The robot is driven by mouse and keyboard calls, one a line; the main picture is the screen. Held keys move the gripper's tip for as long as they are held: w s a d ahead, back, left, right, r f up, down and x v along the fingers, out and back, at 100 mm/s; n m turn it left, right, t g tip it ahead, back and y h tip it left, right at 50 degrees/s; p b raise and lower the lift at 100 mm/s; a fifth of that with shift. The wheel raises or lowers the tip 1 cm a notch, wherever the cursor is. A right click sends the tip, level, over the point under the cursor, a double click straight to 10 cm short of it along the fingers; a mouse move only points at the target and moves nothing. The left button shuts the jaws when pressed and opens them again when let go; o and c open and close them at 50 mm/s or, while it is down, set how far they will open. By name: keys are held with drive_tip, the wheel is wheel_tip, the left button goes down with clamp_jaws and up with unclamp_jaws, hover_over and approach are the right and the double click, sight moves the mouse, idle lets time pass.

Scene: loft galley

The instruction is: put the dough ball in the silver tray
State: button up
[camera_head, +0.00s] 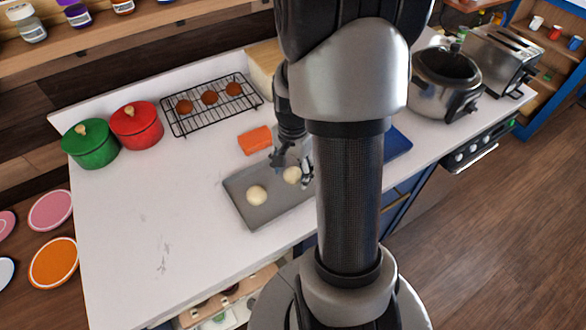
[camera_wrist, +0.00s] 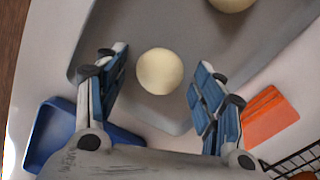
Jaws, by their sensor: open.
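The silver tray (camera_head: 243,181) is a flat grey tray on the white counter, also in the wrist view (camera_wrist: 225,50). Two pale dough balls show on it. One dough ball (camera_head: 256,196) is toward the tray's left end, partly cut off at the top of the wrist view (camera_wrist: 232,3). The other dough ball (camera_head: 291,175) is toward the right end and sits between my fingers in the wrist view (camera_wrist: 160,71). My gripper (camera_head: 291,166) is open around this ball, with gaps on both sides (camera_wrist: 160,62). My arm hides the tray's right end in the head view.
An orange block (camera_head: 255,140) lies just behind the tray. A blue tray (camera_head: 397,144) is to the right, partly behind my arm. A wire rack (camera_head: 212,115) with brown balls, red (camera_head: 137,127) and green (camera_head: 90,146) pots stand farther back. The counter's left front is clear.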

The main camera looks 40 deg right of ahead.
sight(293, 170)
wheel_tip(293, 170, up, 11)
drive_tip(key=p, duration=0.4)
drive_tip(key=s+a+r+n+t, duration=0.1)
drive_tip(key=a+r+n+t, duration=0.1)
drive_tip(key=a+r+n, duration=0.65)
drive_tip(key=s+a+r+n+t, duration=0.2)
drive_tip(key=s+a+r+n, duration=0.3)
drive_tip(key=a, duration=0.7)
drive_tip(key=s+n, duration=0.2)
drive_tip(key=s, duration=0.1)
drive_tip(key=shift+s+t, duration=0.3)
drive_tip(key=shift+a, duration=0.1)
